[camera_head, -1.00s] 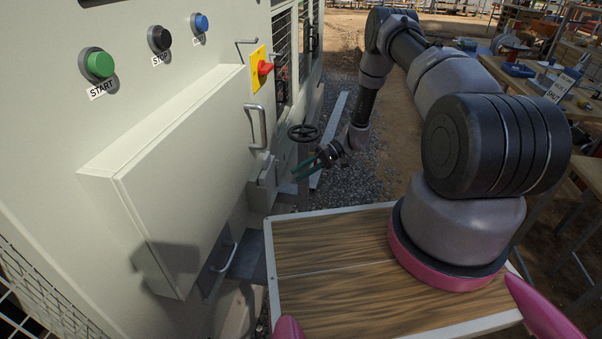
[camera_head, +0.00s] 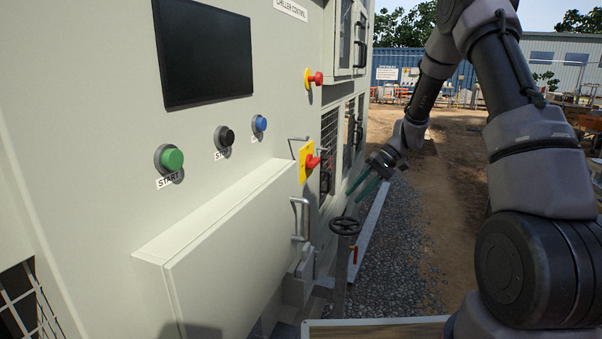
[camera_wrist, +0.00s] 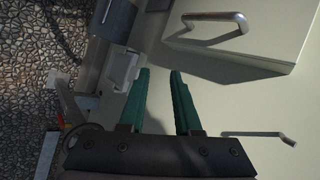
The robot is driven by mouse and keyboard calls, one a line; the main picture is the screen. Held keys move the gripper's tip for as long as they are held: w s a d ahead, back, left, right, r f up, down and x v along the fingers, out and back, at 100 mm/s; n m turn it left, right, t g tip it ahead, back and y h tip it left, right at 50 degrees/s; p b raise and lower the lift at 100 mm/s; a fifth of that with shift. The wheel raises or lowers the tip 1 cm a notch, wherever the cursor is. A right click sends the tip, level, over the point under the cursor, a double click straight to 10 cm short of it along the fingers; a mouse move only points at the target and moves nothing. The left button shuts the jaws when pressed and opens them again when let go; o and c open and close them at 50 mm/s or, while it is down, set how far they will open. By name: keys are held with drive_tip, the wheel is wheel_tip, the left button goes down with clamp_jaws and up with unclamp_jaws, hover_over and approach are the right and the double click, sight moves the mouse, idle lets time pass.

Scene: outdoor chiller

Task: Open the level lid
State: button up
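No part is labelled as the level lid, so I cannot tell for sure which it is. A large pale box (camera_head: 215,260) juts from the chiller panel, with a metal bar handle (camera_head: 302,219) at its right end; the handle also shows in the wrist view (camera_wrist: 235,22). A smaller pale box (camera_head: 303,265) sits low beyond it and appears in the wrist view (camera_wrist: 122,68). My gripper (camera_head: 354,194) is right of the panel, above the black handwheel. Its green fingers (camera_wrist: 160,72) are apart, with nothing between them.
The black handwheel (camera_head: 345,226) stands on a post right of the panel. A thin bent rod handle (camera_wrist: 258,135) projects near my gripper in the wrist view. A red switch (camera_head: 312,161) on yellow and a green start button (camera_head: 172,158) protrude. Gravel ground (camera_head: 400,250) lies open.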

drive_tip(key=s+d+r+t+h, duration=0.2)
drive_tip(key=s+r, duration=0.3)
drive_tip(key=r, duration=0.6)
drive_tip(key=s+d+r+m+t+h, duration=0.2)
drive_tip(key=s+d+r+t, duration=0.1)
drive_tip(key=s+r, duration=0.5)
drive_tip(key=s+d+r+m+t+h, duration=0.2)
drive_tip(key=s+r, duration=0.6)
drive_tip(key=s, duration=0.4)
drive_tip(key=shift+s+d+r+m+t, duration=0.25)
drive_tip(key=shift+d+m+t, duration=0.2)
drive_tip(key=shift+t, duration=0.55)
drive_tip(key=shift+s, duration=0.35)
clamp_jaws()
drive_tip(key=shift+w+f, duration=0.1)
